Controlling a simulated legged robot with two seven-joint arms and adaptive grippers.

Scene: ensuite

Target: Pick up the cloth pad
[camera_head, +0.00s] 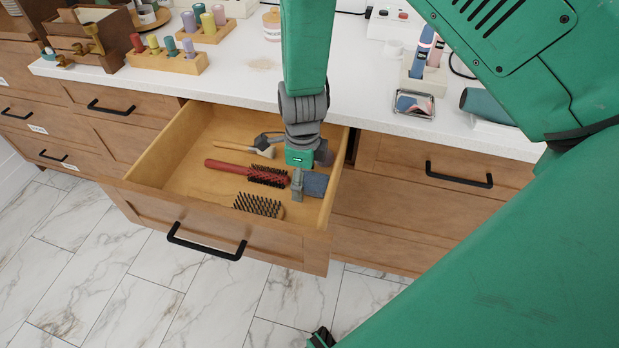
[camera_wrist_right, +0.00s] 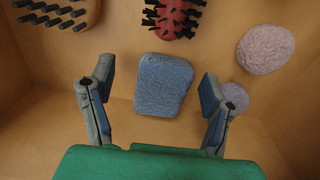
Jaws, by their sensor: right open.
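The cloth pad is a small blue, rounded rectangular textile piece. It lies in the open wooden drawer (camera_head: 190,130), near its right side, in the head view (camera_head: 316,185). In the wrist view the whole pad (camera_wrist_right: 164,85) shows, centred ahead of the jaws. My right gripper (camera_head: 284,164) reaches down into the drawer. Its two fingers are spread on either side of the pad in the wrist view (camera_wrist_right: 157,78), with nothing between them held. In the head view one finger covers part of the pad's left side. My left gripper does not show.
A red round brush (camera_head: 228,168) and a paddle brush (camera_head: 258,206) lie left of the pad. A pink round puff (camera_wrist_right: 266,50) and a smaller purple one (camera_wrist_right: 234,96) lie to its right in the wrist view. The drawer walls are close by; the white counter (camera_head: 245,80) overhangs behind.

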